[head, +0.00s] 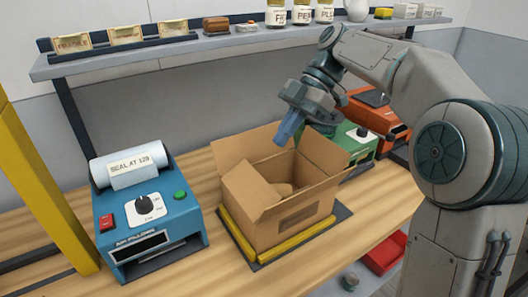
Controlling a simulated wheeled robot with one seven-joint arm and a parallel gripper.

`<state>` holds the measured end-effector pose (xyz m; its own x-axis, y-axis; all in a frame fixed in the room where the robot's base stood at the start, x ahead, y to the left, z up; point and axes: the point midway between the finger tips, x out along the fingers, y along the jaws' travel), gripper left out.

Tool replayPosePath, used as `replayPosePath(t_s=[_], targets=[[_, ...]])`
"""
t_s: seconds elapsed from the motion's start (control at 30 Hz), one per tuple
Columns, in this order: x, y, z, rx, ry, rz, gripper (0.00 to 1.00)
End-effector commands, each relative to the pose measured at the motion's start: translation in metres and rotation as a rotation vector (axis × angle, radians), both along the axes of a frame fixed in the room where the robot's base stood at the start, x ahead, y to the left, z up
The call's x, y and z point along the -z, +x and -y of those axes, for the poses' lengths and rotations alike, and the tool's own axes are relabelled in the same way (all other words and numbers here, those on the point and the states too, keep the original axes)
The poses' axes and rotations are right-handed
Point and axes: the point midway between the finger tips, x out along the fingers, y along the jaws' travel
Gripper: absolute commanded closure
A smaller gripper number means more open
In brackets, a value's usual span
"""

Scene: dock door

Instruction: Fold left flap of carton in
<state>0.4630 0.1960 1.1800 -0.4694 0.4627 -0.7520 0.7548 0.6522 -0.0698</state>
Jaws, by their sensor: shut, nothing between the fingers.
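The open carton (292,222) stands on a dark mat with yellow bars on the wooden bench. Its left flap (246,190) slants upward along the carton's left side, tilted and not lying flat over the opening. The back flap (238,147) and right flap (322,150) stand up.
A blue air-pillow machine (150,220) with a white roll stands left of the carton. Green (362,142) and orange (378,112) machines stand to the right behind it. A loaded shelf (230,40) runs along the back. A yellow post (45,190) is at far left.

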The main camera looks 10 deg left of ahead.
Motion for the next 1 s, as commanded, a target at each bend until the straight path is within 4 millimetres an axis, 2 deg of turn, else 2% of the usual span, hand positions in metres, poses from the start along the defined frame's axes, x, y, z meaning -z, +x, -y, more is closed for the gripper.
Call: replayPosePath(t_s=[0.03, 0.2, 0.47, 0.67, 1.0], targets=[[-0.013, -0.001, -0.012, -0.012, -0.048, 0.049, 1.0], [-0.026, 0.003, -0.032, -0.019, -0.173, 0.196, 1.0], [-0.035, 0.008, -0.043, -0.023, -0.245, 0.304, 1.0], [-0.018, 0.004, -0.047, -0.023, -0.248, 0.305, 1.0], [0.047, -0.012, -0.064, -0.025, -0.247, 0.302, 1.0]])
